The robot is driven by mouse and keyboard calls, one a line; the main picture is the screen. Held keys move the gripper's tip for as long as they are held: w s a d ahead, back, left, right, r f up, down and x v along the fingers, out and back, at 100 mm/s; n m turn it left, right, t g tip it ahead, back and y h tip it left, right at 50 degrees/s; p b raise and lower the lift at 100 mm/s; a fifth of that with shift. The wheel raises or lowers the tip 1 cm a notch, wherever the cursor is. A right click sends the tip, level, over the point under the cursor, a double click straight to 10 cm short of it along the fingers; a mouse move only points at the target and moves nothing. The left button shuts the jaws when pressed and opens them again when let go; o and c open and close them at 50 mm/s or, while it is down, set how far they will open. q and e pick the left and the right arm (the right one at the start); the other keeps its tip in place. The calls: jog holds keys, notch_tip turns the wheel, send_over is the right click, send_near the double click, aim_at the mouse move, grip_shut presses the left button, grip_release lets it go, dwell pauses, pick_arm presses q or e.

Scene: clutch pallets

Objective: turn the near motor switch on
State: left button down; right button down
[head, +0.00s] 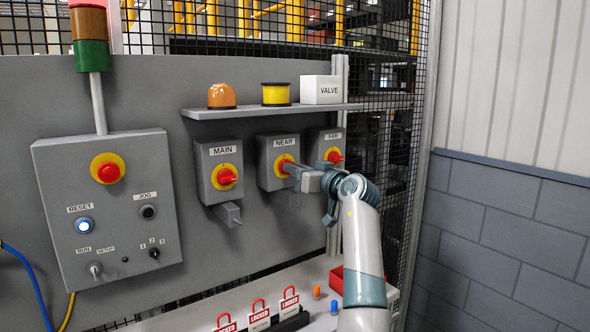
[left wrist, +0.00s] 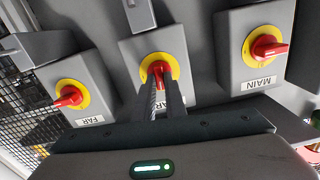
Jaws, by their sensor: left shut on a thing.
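The near motor switch (head: 270,180) is a grey box labelled NEAR, with a red handle on a yellow disc. It stands between the MAIN switch (head: 216,182) and the FAR switch (head: 324,147). My left gripper (head: 294,170) reaches it from the right and is shut on the red handle. In the left wrist view the two fingers (left wrist: 160,88) close around the near switch's red handle (left wrist: 157,68), which is partly hidden. There the MAIN handle (left wrist: 268,48) and FAR handle (left wrist: 68,98) lie roughly sideways. The near handle's exact angle is hard to tell. My right gripper is not in view.
A shelf (head: 265,111) above the switches holds an orange lamp (head: 221,95), a yellow spool (head: 276,94) and a VALVE box (head: 322,89). A control box (head: 107,215) is at left. Red LOCKED tags (head: 289,298) and a red tray (head: 337,281) are below.

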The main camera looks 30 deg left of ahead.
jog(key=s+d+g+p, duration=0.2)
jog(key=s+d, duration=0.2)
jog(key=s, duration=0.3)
pick_arm(q)
jog(key=m+p, duration=0.7)
jog(key=m, duration=0.9)
jog(key=shift+w+m, duration=0.15)
jog(key=shift+m, duration=0.25)
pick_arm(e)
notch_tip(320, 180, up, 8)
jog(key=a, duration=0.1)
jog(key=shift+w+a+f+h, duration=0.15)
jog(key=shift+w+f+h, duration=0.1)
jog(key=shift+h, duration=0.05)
pick_arm(q)
jog(key=c, duration=2)
grip_release()
jog(key=shift+c, duration=0.2)
jog(key=shift+o, duration=1.2)
jog(key=shift+f, duration=0.2)
jog(key=shift+d, duration=0.1)
